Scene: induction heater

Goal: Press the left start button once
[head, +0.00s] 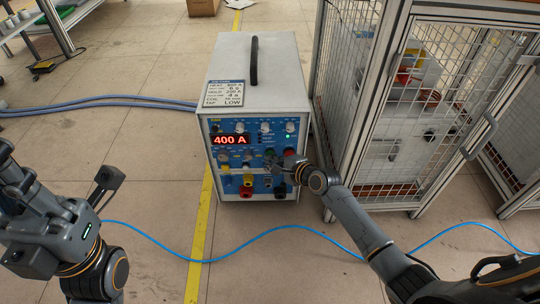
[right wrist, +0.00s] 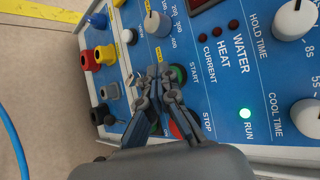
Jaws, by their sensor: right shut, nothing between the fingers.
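The heater's front panel (head: 218,153) faces me in the head view. The green START button (right wrist: 181,73) shows in the right wrist view, partly covered by my right fingers. The red STOP button (right wrist: 175,130) sits below it there, also partly hidden. My right gripper (right wrist: 159,70) is shut and empty, its tips at the near edge of the green button. I cannot tell whether they touch it. In the head view my right gripper (head: 273,160) is at the panel's right part. My left arm shows at the left, but its fingers do not.
The RUN lamp (right wrist: 245,113) glows green. The red display (head: 230,139) reads 400 A. Knobs (right wrist: 157,24) and coloured sockets (right wrist: 104,54) surround the buttons. A mesh cage (head: 345,90) stands close on the right. A blue hose (head: 235,257) crosses the floor.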

